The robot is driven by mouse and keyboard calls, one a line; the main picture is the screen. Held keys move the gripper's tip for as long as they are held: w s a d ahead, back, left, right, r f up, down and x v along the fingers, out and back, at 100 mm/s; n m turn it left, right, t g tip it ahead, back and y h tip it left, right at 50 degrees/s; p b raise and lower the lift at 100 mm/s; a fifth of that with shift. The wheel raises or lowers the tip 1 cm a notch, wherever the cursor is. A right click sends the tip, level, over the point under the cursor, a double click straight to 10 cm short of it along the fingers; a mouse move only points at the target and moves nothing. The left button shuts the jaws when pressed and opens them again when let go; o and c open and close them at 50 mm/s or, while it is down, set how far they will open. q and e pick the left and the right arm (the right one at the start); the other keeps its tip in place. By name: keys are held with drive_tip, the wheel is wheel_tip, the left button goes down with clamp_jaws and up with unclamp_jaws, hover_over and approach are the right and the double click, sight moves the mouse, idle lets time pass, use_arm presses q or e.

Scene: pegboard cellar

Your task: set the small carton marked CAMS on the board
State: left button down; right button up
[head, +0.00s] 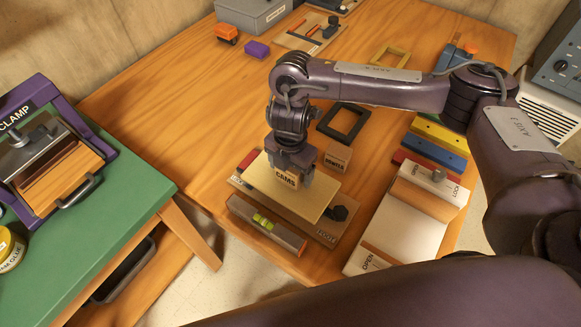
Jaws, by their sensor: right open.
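The small carton marked CAMS (285,180) is at the middle of a pale yellow board (312,200). It looks upright and seems to rest on the board, though its underside contact is hard to make out. My right gripper (292,176) reaches down over the carton from above, with its open fingers at the carton's sides, partly hiding it. The pale board lies on a brown base (328,232) with a dark knob at its right corner. My left gripper is not in view.
A level (266,224) lies along the near side of the base. A small carton (337,156) and a black frame (343,122) stand behind to the right. A sliding panel marked OPEN and LOCK (405,228) lies at right. The table's left middle (165,105) is clear.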

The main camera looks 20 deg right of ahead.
wheel_tip(320, 180, up, 12)
drive_tip(key=shift+f+p, duration=0.2)
drive_tip(key=shift+p, duration=0.9)
drive_tip(key=shift+r, duration=0.4)
